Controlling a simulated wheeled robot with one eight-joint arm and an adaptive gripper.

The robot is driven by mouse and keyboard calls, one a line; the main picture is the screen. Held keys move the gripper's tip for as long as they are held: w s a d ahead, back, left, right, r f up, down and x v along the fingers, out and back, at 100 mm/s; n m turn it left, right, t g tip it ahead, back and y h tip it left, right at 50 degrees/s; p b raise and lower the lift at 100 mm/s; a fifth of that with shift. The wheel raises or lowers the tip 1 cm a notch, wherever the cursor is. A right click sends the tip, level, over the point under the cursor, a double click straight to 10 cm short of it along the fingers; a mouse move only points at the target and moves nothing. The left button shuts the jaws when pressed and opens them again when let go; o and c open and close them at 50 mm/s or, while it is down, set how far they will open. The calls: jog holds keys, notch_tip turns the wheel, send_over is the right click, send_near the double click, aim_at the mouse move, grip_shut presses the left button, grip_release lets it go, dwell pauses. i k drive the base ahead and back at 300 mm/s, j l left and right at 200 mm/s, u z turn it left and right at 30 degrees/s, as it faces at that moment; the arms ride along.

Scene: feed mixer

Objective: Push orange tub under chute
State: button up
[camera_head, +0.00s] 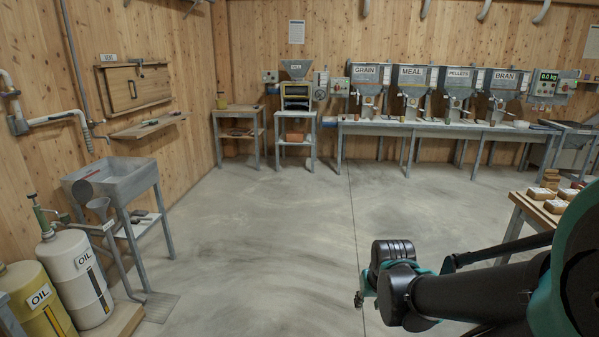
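No clearly orange tub can be made out. A small orange-brown object (295,137) sits on the lower shelf of the mill stand at the back; I cannot tell whether it is a tub. Hoppers marked GRAIN (366,74), MEAL (412,75), PELLETS (459,75) and BRAN (504,77) stand in a row on the back bench, with metal chutes below. Tiny tan items are under or near some chutes, too small to identify. My gripper (359,299) is at the lower middle right, far from the bench; its fingers are small and dark.
Open concrete floor (270,230) lies between me and the back bench (430,128). A metal sink (115,180) and oil drums (78,275) stand on the left. A wooden table (525,208) with blocks and boxes is at the right, beyond my arm.

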aim_at(293, 136)
jog(key=i, duration=5.65)
jog(key=i+u, duration=0.15)
jog(key=i, duration=0.55)
jog(key=i+l+u, duration=0.1)
jog(key=i, duration=0.6)
jog(key=l, duration=0.1)
